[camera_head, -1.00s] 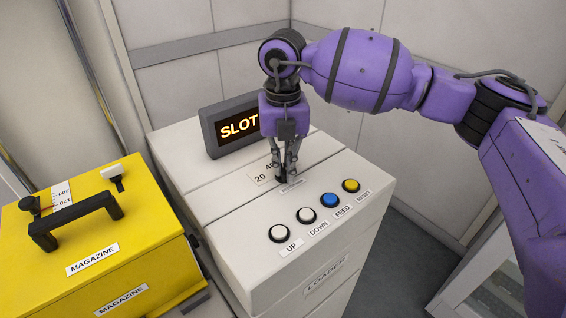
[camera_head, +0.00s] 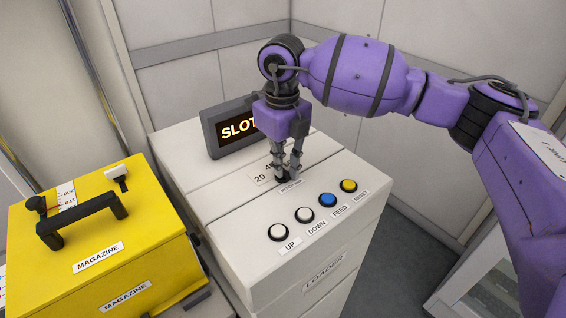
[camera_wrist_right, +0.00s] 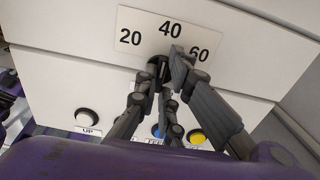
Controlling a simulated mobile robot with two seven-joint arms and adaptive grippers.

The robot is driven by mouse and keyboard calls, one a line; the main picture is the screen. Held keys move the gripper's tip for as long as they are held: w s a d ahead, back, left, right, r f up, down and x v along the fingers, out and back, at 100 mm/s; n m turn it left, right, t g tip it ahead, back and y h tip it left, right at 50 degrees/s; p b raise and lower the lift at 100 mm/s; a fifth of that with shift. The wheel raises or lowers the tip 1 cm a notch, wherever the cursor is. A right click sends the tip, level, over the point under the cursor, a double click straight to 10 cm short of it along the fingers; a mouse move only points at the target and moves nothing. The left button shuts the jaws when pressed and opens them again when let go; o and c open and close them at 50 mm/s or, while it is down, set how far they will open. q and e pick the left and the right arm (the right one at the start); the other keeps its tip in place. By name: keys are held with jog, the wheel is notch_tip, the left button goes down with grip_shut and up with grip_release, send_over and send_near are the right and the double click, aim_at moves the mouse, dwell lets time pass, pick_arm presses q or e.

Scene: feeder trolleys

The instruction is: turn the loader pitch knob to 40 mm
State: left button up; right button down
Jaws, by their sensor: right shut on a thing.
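The loader (camera_head: 225,195) is a pale cabinet with a sloped top. Its pitch scale (camera_wrist_right: 140,32) is a white plate reading 20, 40 and 60, partly covered in the head view. The small dark pitch knob (camera_wrist_right: 157,68) sits just below the scale, largely hidden by the fingers. My right gripper (camera_head: 287,178) points down at it and is shut on it; the fingers also show in the right wrist view (camera_wrist_right: 168,72). I cannot tell which number the knob points at. My left gripper is not in view.
White UP (camera_head: 278,232) and DOWN (camera_head: 305,214) buttons, a blue FEED button (camera_head: 327,199) and a yellow RESET button (camera_head: 348,186) line the loader's front edge. A display reading SLOT (camera_head: 236,127) stands behind. A yellow magazine (camera_head: 150,270) with a black handle is at left.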

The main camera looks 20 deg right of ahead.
jog(key=shift+a+r+n, duration=0.1)
jog(key=shift+n, duration=1.3)
jog(key=c, duration=1.9)
grip_release()
notch_tip(320, 180, up, 12)
